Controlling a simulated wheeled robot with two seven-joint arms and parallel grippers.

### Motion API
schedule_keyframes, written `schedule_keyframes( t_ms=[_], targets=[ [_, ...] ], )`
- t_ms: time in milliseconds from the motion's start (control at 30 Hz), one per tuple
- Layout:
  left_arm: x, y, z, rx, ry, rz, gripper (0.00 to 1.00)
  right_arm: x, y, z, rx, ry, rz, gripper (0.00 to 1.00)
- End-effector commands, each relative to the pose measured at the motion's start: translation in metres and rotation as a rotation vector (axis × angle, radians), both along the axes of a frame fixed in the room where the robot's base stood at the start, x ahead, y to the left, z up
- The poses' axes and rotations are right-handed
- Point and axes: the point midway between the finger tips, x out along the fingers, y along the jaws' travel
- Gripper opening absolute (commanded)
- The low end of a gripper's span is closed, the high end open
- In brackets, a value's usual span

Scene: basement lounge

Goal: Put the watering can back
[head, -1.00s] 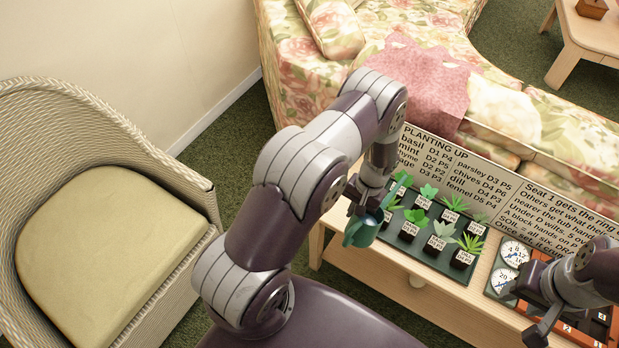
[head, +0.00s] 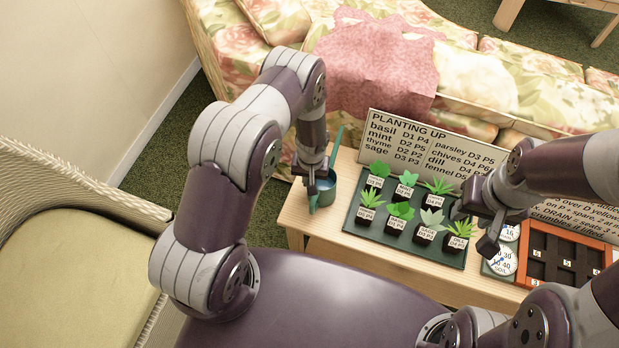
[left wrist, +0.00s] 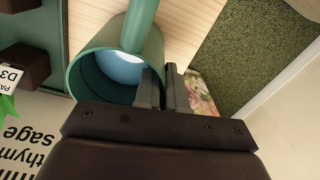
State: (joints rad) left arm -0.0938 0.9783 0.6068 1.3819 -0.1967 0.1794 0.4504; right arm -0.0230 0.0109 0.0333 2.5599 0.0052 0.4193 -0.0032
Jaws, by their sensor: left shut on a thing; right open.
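The watering can (head: 325,195) is a teal-green vessel with a long spout and pale blue inside. It is at the bare left end of the wooden table (head: 297,212). My left gripper (head: 314,197) is shut on its wall. The left wrist view shows the can (left wrist: 88,75) close up, with my left fingers (left wrist: 160,90) pinching its rim. I cannot tell whether its base touches the table. My right gripper (head: 482,232) is open and empty, above the right edge of the plant tray.
The dark green tray (head: 385,243) holds several labelled seedlings right of the can. A "PLANTING UP" board (head: 420,145) stands behind it. Dials (head: 502,262) and an orange-rimmed tray (head: 530,229) lie further right. A floral sofa (head: 480,80) is behind, a wicker chair (head: 70,190) at left.

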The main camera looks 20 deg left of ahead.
Motion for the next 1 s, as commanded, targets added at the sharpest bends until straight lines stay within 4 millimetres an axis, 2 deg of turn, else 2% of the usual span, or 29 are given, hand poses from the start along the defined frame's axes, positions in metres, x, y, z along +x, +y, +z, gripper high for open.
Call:
schedule_keyframes(
  t_ms=[67,100,167,433,567,1000],
  targets=[
    [0.0,0.0,-0.004,0.0,-0.001,0.0,0.0,0.0,0.0,-0.004,0.0,0.0,0.0,0.43],
    [0.0,0.0,-0.003,0.0,0.0,0.0,0.16,0.0,0.0,-0.003,0.0,0.0,0.0,0.43],
    [0.0,0.0,-0.003,0.0,0.0,0.0,0.35,0.0,0.0,-0.003,0.0,0.0,0.0,0.43],
    [0.0,0.0,-0.002,0.0,0.0,-0.001,0.35,0.0,0.0,-0.002,0.0,0.0,0.0,0.43],
    [0.001,0.0,0.008,0.0,-0.002,-0.001,0.35,0.0,0.0,0.002,0.0,0.0,0.0,0.43],
    [0.001,-0.004,0.103,0.0,-0.002,-0.001,0.35,0.0,0.0,0.007,0.0,0.0,0.0,0.43]
  ],
)
